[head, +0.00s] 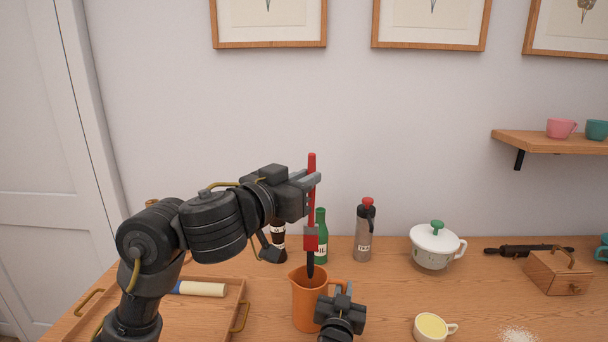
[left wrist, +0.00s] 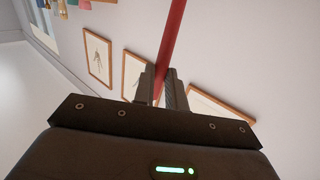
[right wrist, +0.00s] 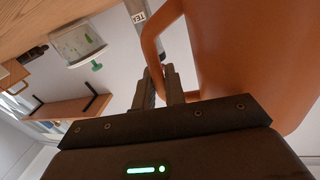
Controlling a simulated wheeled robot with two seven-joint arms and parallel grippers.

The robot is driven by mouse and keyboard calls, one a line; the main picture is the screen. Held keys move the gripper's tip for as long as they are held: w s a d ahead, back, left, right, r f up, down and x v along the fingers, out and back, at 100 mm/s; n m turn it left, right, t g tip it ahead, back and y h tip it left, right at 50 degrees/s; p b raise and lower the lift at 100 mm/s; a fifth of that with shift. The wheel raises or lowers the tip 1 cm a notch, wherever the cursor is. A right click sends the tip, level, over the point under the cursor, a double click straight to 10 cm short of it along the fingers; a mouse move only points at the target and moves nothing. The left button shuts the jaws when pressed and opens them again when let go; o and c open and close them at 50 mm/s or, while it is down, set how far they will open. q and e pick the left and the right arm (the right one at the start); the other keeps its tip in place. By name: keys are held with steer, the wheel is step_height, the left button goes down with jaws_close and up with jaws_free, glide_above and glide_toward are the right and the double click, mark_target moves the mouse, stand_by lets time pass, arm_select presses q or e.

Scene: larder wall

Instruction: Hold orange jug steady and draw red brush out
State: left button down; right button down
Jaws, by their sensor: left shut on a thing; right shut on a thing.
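The orange jug (head: 306,302) stands upright on the wooden table; it fills the right of the right wrist view (right wrist: 245,60). My right gripper (head: 343,302) is at the jug's right side, shut on its handle (right wrist: 152,40). The red brush (head: 311,215) is upright above the jug, with its dark bristles (head: 310,264) at about the jug's mouth. I cannot tell whether the bristle tips are clear of the rim. My left gripper (head: 309,182) is shut on the brush's red handle, which also shows in the left wrist view (left wrist: 170,40).
Behind the jug stand a dark bottle (head: 279,243), a green bottle (head: 321,238) and a grey flask (head: 364,234). A tray with a rolling pin (head: 203,289) lies left. A white pot (head: 434,247), a yellow-filled cup (head: 432,328) and a wooden box (head: 556,272) are right.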

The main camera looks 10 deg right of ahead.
arm_select(q)
steer(key=s+a, duration=0.1)
steer(key=s, duration=0.6)
steer(key=shift+w, duration=0.1)
arm_select(e)
steer(key=c, duration=1.4)
jaws_free()
steer(key=v, duration=1.2)
steer(key=shift+s+f, duration=0.1)
